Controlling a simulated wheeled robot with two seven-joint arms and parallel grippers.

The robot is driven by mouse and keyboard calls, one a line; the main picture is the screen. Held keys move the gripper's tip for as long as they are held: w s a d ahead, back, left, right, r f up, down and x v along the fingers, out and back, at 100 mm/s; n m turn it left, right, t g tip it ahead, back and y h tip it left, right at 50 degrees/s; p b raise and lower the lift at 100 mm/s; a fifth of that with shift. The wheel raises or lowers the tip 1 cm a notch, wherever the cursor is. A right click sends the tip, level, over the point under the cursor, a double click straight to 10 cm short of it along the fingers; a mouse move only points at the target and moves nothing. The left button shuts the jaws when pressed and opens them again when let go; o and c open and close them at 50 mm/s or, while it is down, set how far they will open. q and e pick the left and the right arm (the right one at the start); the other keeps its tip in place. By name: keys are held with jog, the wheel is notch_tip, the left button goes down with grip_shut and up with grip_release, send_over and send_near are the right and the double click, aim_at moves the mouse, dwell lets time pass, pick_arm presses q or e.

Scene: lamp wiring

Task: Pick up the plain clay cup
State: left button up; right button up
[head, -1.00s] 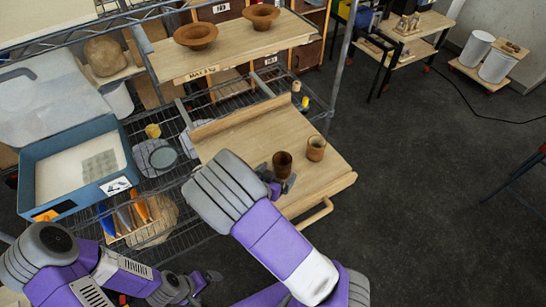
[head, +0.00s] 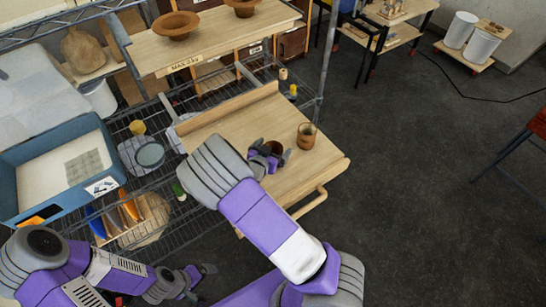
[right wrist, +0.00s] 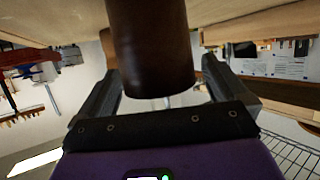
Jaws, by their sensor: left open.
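A dark brown cup (head: 274,147) with no visible pattern stands upright on the wooden board (head: 225,127). A lighter tan-brown cup (head: 306,137) with a darker band stands just right of it. My right gripper (head: 270,157) is at the dark cup, with its fingers on either side. In the right wrist view, the dark cup (right wrist: 149,50) stands between the open fingers, with a gap beside the right finger; contact on the left cannot be told. My left gripper (head: 205,280) is open and empty at the lower left, away from the cups.
The board has a raised back edge and a front handle (head: 308,205). A wooden shelf (head: 215,38) with bowls is above. A blue tray (head: 62,165) and wire rack lie left. Dark floor (head: 400,180) is open to the right.

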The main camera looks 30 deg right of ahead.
jog(key=c, duration=1.2)
jog(key=shift+r, duration=0.1)
jog(key=shift+c, duration=0.2)
